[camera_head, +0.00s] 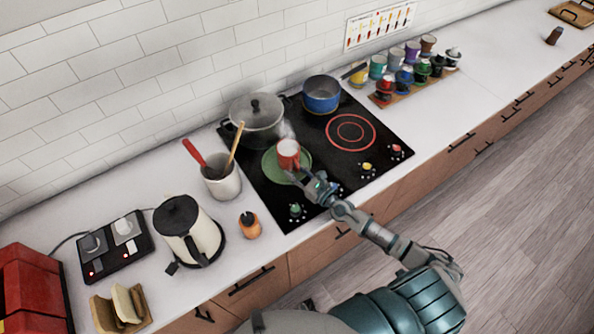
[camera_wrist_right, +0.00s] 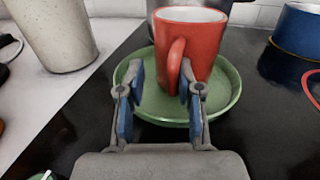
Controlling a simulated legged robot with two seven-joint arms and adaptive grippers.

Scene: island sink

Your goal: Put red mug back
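The red mug (camera_head: 288,153) stands upright on a green plate (camera_head: 270,168) on the black stovetop. In the right wrist view the red mug (camera_wrist_right: 205,42) has its handle turned toward my right gripper, and the green plate (camera_wrist_right: 230,92) lies under it. My right gripper (camera_head: 296,176) is at the front of the mug. In the wrist view its blue-padded fingers (camera_wrist_right: 163,92) are apart, with the lower end of the handle near the right finger. I cannot tell whether they touch the handle. My left gripper is not in view.
A lidded pot (camera_head: 257,125) and a blue pot (camera_head: 321,96) stand behind on the stove. A utensil crock (camera_head: 222,180) and kettle (camera_head: 190,232) are at the left. Colourful cups and jars stand on a wooden rack (camera_head: 425,91) at the right. Bare counter (camera_head: 490,65) lies beyond.

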